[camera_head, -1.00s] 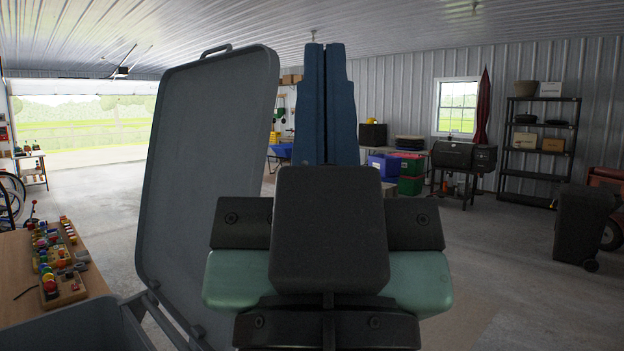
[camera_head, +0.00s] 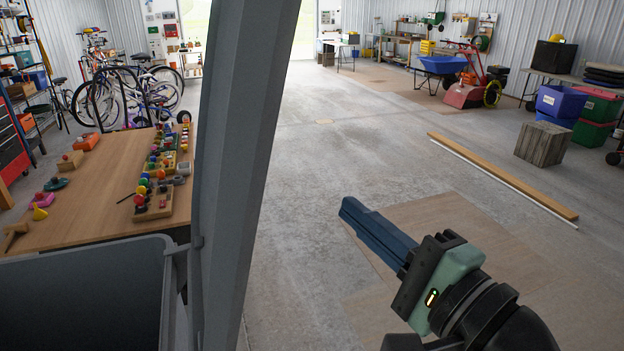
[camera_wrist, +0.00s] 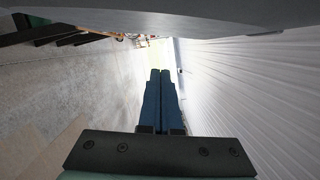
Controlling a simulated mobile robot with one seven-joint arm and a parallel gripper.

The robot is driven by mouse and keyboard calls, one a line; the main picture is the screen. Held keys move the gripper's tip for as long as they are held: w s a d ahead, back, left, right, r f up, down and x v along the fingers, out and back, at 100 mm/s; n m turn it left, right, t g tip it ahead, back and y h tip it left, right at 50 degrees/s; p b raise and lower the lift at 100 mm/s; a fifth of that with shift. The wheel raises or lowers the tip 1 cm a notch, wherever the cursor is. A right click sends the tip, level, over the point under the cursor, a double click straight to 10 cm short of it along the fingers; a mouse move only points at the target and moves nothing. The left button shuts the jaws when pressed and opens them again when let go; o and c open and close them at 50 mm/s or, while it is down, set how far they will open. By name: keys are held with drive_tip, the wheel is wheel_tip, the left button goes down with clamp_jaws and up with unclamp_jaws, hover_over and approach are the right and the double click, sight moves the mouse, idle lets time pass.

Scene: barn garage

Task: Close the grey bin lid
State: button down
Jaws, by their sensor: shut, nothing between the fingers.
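The grey bin (camera_head: 90,295) is at the lower left of the head view, and its dark inside shows. Its grey lid (camera_head: 240,150) stands upright, seen nearly edge-on, hinged at the bin's right side. My gripper (camera_head: 350,212) is to the right of the lid, apart from it, with its blue fingers shut and empty, pointing to the upper left. In the wrist view the shut fingers (camera_wrist: 162,80) point away from the camera. A grey surface, likely the lid (camera_wrist: 170,20), spans the top of that view.
A wooden table (camera_head: 90,205) with several coloured toys (camera_head: 160,170) stands behind the bin. Bicycles (camera_head: 140,90) are at the back left. A wooden plank (camera_head: 500,175) and a crate (camera_head: 543,143) are on the floor at right. The middle floor is clear.

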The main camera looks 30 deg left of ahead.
drive_tip(key=a+r+p, duration=0.1)
drive_tip(key=a+p, duration=0.3)
drive_tip(key=a, duration=0.7)
drive_tip(key=shift+w+r, duration=0.35)
drive_tip(key=shift+w, duration=0.05)
drive_tip(key=shift+a, duration=0.1)
